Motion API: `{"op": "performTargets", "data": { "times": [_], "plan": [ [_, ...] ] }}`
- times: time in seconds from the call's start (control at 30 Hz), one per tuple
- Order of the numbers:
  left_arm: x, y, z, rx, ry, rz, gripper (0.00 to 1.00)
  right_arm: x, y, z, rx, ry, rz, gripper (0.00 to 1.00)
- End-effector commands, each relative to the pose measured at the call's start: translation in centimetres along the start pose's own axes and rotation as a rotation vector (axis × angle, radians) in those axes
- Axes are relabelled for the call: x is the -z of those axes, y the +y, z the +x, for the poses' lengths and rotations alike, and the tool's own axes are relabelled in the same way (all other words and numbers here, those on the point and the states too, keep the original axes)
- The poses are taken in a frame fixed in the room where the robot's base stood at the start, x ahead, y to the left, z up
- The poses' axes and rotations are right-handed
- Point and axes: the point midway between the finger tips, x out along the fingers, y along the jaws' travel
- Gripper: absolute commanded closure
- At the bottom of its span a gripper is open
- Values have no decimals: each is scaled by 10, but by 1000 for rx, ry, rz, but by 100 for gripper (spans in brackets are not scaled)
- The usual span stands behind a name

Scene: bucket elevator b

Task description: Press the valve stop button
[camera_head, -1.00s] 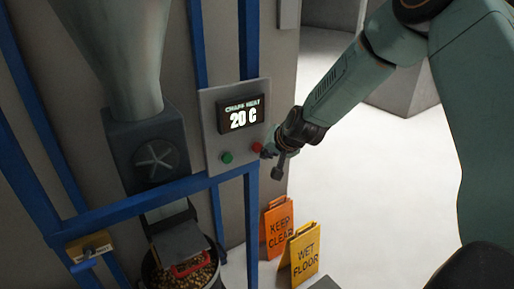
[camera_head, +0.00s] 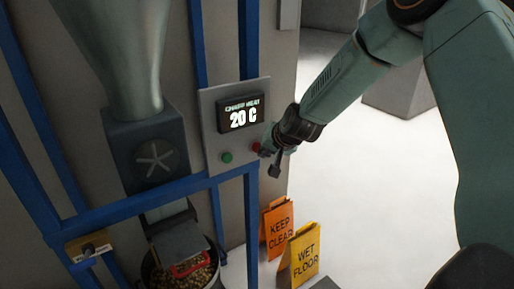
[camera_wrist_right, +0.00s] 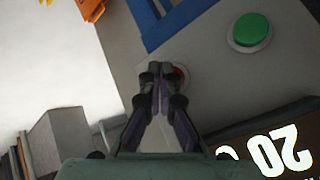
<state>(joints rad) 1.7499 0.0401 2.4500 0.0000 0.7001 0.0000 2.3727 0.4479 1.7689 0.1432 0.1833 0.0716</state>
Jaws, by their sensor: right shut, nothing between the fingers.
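The control panel (camera_head: 211,109) is a grey plate with a display reading 20 C, a green button (camera_head: 227,158) and a red button (camera_head: 256,148) below it. I cannot read any label naming a valve stop button. My right gripper (camera_head: 267,147) is shut and empty, its fingertips at the red button and partly covering it. In the right wrist view, the shut fingertips (camera_wrist_right: 161,69) overlap the left part of the red button (camera_wrist_right: 182,75). I cannot tell whether they touch it. The green button (camera_wrist_right: 250,31) is clear to the right there. My left gripper is not in view.
Blue frame posts and a crossbar (camera_head: 150,205) surround the panel. A chute (camera_head: 115,50) stands left, above a bucket of pellets (camera_head: 195,276). An orange sign (camera_head: 278,228) and a yellow sign (camera_head: 304,256) stand on the floor below. Open floor lies to the right.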

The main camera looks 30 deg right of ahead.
Motion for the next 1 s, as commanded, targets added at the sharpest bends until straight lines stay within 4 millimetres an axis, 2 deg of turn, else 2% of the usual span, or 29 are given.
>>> {"op": "performTargets", "data": {
  "times": [1.0],
  "plan": [
    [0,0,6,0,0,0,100,5,-5,8,0,0,-1,100]
  ]
}}
